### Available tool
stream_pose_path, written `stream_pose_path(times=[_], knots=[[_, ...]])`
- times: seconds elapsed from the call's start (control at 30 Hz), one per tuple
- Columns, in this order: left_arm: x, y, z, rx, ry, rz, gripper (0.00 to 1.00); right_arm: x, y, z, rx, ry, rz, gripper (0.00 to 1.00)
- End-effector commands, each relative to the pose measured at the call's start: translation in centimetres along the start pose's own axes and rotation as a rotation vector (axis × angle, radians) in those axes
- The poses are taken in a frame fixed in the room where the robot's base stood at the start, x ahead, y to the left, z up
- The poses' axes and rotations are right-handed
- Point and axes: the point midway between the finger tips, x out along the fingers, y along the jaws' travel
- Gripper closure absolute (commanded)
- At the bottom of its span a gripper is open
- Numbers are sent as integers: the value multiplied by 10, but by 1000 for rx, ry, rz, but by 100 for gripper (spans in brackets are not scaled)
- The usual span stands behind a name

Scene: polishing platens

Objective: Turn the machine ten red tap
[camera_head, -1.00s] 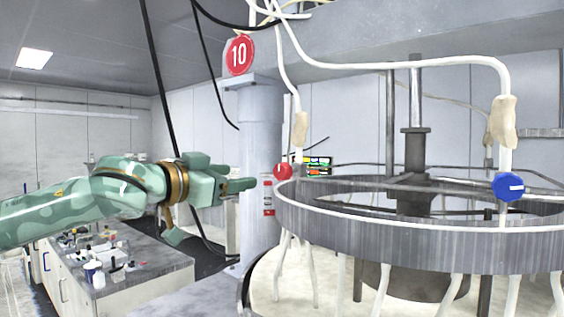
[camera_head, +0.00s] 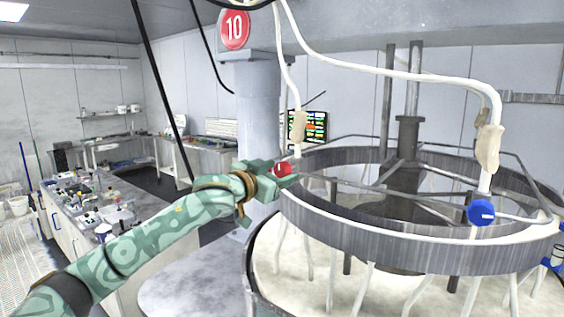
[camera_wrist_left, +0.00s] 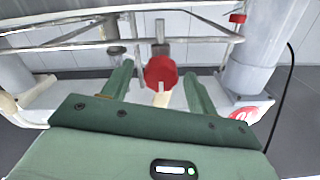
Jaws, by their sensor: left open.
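The red tap (camera_head: 282,169) is a round red knob at the left rim of the large ring-shaped machine, below a white hose. My left gripper (camera_head: 280,172) is at the red tap in the head view. In the left wrist view the red tap (camera_wrist_left: 161,72) sits between the two open green fingers of my left gripper (camera_wrist_left: 157,88), with a gap seen on each side. A red sign with the number 10 (camera_head: 234,30) is on the column above. My right gripper is not in view.
A blue tap (camera_head: 481,212) is on the right side of the grey ring (camera_head: 400,235). A grey column (camera_head: 258,110) stands behind my left gripper. A cluttered bench (camera_head: 75,215) is at the left. Another red knob (camera_wrist_left: 238,18) shows in the left wrist view.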

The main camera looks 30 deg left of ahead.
Motion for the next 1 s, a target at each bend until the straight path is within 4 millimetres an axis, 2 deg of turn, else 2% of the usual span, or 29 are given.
stream_pose_path(times=[0.1,0.2,0.47,0.57,0.63,0.67,1.0], knots=[[14,-1,-1,-3,1,-1,41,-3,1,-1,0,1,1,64],[20,0,0,-2,0,-1,41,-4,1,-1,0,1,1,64],[22,-1,1,0,0,-1,41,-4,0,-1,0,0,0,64],[22,-1,0,-1,0,-1,64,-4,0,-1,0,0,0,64],[21,-1,0,-1,0,-1,83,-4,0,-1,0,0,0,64],[21,-1,0,-1,0,-1,86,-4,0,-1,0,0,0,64],[21,-1,-2,36,0,-1,86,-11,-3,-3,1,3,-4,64]])
